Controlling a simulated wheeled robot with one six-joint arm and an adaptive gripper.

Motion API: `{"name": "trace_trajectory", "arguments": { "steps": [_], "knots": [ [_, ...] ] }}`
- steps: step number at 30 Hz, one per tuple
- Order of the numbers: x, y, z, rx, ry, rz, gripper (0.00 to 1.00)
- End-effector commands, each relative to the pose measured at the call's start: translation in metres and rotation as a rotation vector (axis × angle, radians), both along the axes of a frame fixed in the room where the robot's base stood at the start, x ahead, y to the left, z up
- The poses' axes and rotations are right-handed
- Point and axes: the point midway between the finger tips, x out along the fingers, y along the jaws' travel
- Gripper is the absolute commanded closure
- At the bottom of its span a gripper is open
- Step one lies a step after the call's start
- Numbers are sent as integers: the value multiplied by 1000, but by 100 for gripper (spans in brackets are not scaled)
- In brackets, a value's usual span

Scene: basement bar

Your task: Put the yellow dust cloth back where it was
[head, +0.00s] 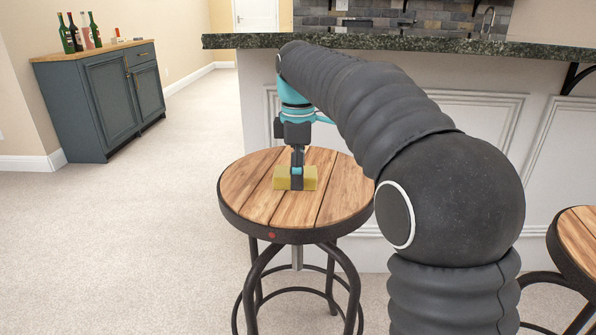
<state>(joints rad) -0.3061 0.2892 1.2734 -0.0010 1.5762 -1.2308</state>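The yellow dust cloth (311,178) is a small block-like shape on the wooden seat of the bar stool (335,197). My gripper (297,182) points down over the cloth, and its dark fingers overlap the cloth's middle. The near finger hides part of the cloth. Whether the fingers are closed on it or only around it does not show clearly. The cloth looks to be at seat level; any gap under it is too small to tell.
A granite-topped bar counter (420,42) stands behind the stool. Another stool (582,240) is at the right edge. A blue-grey cabinet (100,100) with several bottles (78,36) stands at the back left. The carpet (130,240) on the left is clear.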

Motion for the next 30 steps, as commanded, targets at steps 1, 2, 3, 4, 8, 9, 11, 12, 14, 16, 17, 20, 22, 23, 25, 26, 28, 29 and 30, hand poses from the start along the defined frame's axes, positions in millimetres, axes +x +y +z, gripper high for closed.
{"name": "trace_trajectory", "arguments": {
  "steps": [1,2,3,4,8,9,11,12,14,16,17,20,22,23,25,26,28,29,30],
  "knots": [
    [0,0,0,0,0,0,11],
    [0,0,0,0,0,0,11],
    [0,0,0,0,0,0,11],
    [0,0,0,0,0,0,11],
    [0,0,4,0,-1,0,11],
    [0,0,7,1,-2,0,11],
    [1,0,14,1,-3,0,11],
    [1,0,20,1,-3,0,11],
    [1,0,31,1,-4,0,11],
    [1,0,46,1,-4,0,11],
    [1,0,53,1,-3,0,11],
    [1,0,71,1,-3,0,11],
    [1,0,82,1,-3,0,11],
    [1,0,86,1,-3,0,11],
    [1,0,96,1,-3,0,11],
    [1,0,99,1,-2,0,11],
    [1,0,107,1,-2,0,11],
    [1,0,109,1,-2,0,11],
    [1,0,112,1,-1,0,11]
  ]
}}
